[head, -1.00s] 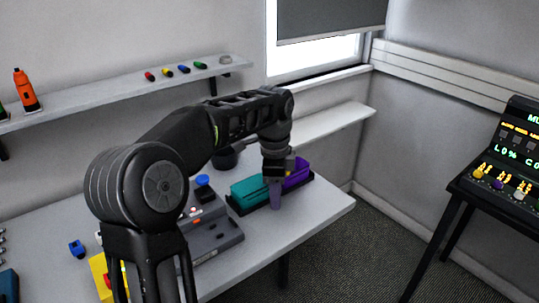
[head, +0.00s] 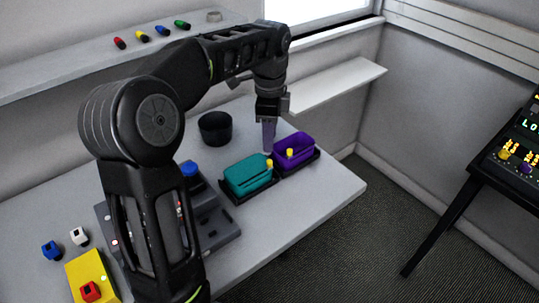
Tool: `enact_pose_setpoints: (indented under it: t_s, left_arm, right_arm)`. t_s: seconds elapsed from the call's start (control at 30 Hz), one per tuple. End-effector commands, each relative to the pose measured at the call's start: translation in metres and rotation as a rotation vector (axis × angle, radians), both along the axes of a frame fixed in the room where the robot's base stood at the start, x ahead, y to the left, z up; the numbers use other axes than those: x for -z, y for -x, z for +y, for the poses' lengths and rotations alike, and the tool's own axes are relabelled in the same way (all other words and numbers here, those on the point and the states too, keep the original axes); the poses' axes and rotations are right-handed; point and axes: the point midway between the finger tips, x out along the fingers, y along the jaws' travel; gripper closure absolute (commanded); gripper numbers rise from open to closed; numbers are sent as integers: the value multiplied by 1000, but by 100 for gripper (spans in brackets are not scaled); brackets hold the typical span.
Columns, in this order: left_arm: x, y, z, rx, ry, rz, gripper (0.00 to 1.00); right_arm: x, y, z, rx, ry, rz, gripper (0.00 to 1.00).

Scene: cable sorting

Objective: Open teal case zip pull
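The teal case (head: 248,175) sits in a black tray on the table, with a small yellow zip pull (head: 269,163) at its right end. A purple case (head: 296,150) stands just right of it, with its own yellow pull (head: 289,152). My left gripper (head: 268,148) points down behind the cases, near the gap between them and apart from the teal case's pull. Its fingers look like one narrow purple-grey shape, so I cannot tell whether they are open. My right gripper is not in view.
A black round cup (head: 215,128) stands behind the teal case. A grey device with a blue button (head: 189,168) is left of the cases. A yellow box (head: 91,277) and small blue and white connectors lie at front left. The table's right end is clear.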

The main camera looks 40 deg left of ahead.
Motion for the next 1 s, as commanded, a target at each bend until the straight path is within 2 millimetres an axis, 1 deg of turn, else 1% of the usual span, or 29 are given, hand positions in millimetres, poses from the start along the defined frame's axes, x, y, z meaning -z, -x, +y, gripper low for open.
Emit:
enact_pose_setpoints:
  t_s: [0.17, 0.4, 0.53, 0.67, 0.87, 1.0]
  left_arm:
    - [18, 1, 0, -1, 0, 4, 63]
    - [56, 1, 0, -1, 0, 4, 63]
    - [70, 1, 0, -1, 0, 4, 63]
    - [75, 0, 0, -1, 0, 1, 63]
    - [75, 0, 0, -1, 0, 0, 63]
    - [75, 0, 0, -1, 0, 0, 73]
  right_arm:
    - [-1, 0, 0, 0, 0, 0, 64]
    - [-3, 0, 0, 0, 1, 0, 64]
    - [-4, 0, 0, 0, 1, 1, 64]
    - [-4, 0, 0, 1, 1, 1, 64]
    - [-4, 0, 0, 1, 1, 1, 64]
    - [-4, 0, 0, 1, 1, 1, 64]
